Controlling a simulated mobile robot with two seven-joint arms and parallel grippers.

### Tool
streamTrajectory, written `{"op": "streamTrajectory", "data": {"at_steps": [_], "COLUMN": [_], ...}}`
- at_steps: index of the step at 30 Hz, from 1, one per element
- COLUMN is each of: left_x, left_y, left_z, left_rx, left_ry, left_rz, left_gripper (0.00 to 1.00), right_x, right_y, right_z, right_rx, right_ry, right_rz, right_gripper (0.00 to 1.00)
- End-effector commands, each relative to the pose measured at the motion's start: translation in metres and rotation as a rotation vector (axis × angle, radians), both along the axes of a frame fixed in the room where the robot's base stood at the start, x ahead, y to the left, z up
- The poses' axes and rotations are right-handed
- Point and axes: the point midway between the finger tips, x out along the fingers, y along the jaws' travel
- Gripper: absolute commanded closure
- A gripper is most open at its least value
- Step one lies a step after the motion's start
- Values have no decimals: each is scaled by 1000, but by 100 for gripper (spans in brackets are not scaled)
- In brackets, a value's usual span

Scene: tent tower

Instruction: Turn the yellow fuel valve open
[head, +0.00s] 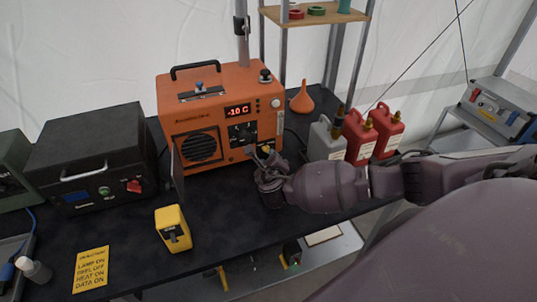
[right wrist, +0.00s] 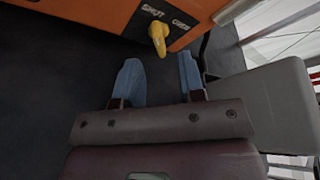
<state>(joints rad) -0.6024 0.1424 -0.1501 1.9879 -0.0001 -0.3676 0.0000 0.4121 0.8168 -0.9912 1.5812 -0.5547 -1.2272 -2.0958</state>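The orange heater (head: 220,80) stands on the black table, with a display reading about -10 C. Its yellow valve handle (right wrist: 158,38) shows in the right wrist view on the orange front, below the dark SHUT and OPEN labels, nearer SHUT. In the head view the handle is mostly hidden by my right gripper (head: 262,157), which is at the heater's lower right front. In the right wrist view my right gripper (right wrist: 160,62) is open, its two blue fingers apart and empty. The handle lies just beyond the fingertips, between their lines, not visibly touched. My left gripper is not in view.
A grey can (head: 322,141) and red cans (head: 359,135) stand right of the heater, close to my right arm. A black box (head: 90,145) is at the left. An orange funnel (head: 302,100) stands behind.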

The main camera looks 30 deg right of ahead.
Motion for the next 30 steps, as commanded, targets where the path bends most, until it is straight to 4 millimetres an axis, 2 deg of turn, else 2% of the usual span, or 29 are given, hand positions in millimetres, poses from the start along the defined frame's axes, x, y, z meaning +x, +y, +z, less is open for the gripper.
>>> {"op": "streamTrajectory", "data": {"at_steps": [3, 9, 20, 21, 28, 30], "left_x": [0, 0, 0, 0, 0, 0], "left_y": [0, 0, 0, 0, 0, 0], "left_z": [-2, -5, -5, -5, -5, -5], "left_rx": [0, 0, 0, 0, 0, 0], "left_ry": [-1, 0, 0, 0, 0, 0], "left_rz": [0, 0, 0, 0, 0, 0], "left_gripper": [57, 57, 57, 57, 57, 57], "right_x": [15, 30, 34, 34, 34, 34], "right_y": [-9, -17, -19, -19, -19, -20], "right_z": [-5, -10, -11, -11, -11, -11], "right_rx": [0, 1, 1, 1, 1, 1], "right_ry": [0, 0, 0, 0, 0, 0], "right_rz": [-1, 0, 0, 0, 0, 0], "right_gripper": [64, 64, 64, 65, 100, 100]}}
